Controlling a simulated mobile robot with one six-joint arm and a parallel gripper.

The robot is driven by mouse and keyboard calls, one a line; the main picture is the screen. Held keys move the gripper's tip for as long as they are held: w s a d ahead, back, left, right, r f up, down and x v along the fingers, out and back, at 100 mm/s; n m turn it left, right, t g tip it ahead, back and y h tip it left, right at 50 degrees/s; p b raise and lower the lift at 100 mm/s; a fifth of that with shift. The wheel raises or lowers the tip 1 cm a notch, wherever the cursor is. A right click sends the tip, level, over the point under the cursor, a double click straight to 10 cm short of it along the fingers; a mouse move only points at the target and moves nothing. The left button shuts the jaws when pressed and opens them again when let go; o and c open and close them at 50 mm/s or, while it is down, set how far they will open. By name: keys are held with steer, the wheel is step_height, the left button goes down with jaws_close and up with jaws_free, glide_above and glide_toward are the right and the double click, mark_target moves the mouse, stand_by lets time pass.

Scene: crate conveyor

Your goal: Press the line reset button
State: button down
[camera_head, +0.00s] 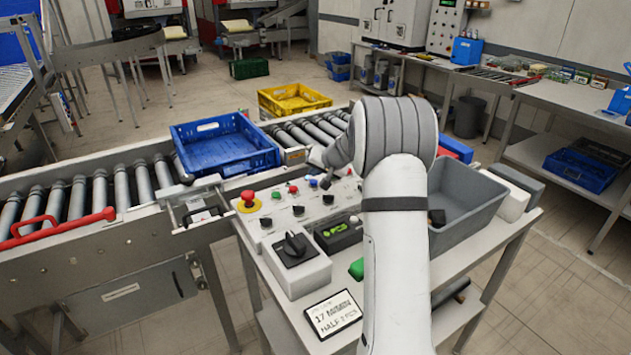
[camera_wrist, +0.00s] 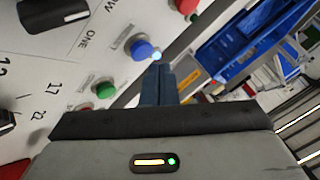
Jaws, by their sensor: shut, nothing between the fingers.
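A white control panel (camera_head: 292,222) stands on the table beside the conveyor. It carries a blue button (camera_head: 313,182), a red button (camera_head: 293,189), a green button (camera_head: 277,195) and a red mushroom button on a yellow ring (camera_head: 248,198). I cannot read which one is labelled line reset. In the wrist view, my gripper (camera_wrist: 158,69) is shut and empty. Its tips are just beside the blue button (camera_wrist: 142,49), with a small bright spot between them; I cannot tell whether they touch. A green button (camera_wrist: 105,91) is to the left and a red button (camera_wrist: 187,7) is above.
A blue crate (camera_head: 225,147) sits on the roller conveyor (camera_head: 120,190). A grey bin (camera_head: 465,205) stands on the table right of my arm. A yellow crate (camera_head: 293,100) is behind.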

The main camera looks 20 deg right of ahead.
mark_target(316, 183)
steer(key=shift+f, duration=0.15)
steer(key=shift+f+b, duration=0.3)
steer(key=shift+b, duration=0.55)
steer(key=shift+s+f+b, duration=0.1)
steer(key=shift+f+b, duration=0.35)
steer(key=shift+b, duration=0.25)
stand_by(0.5)
stand_by(0.4)
steer(key=shift+r+p, duration=0.4)
steer(key=shift+r, duration=0.45)
steer(key=shift+r+p, duration=1.45)
steer(key=shift+r, duration=1.15)
steer(key=shift+f, duration=0.1)
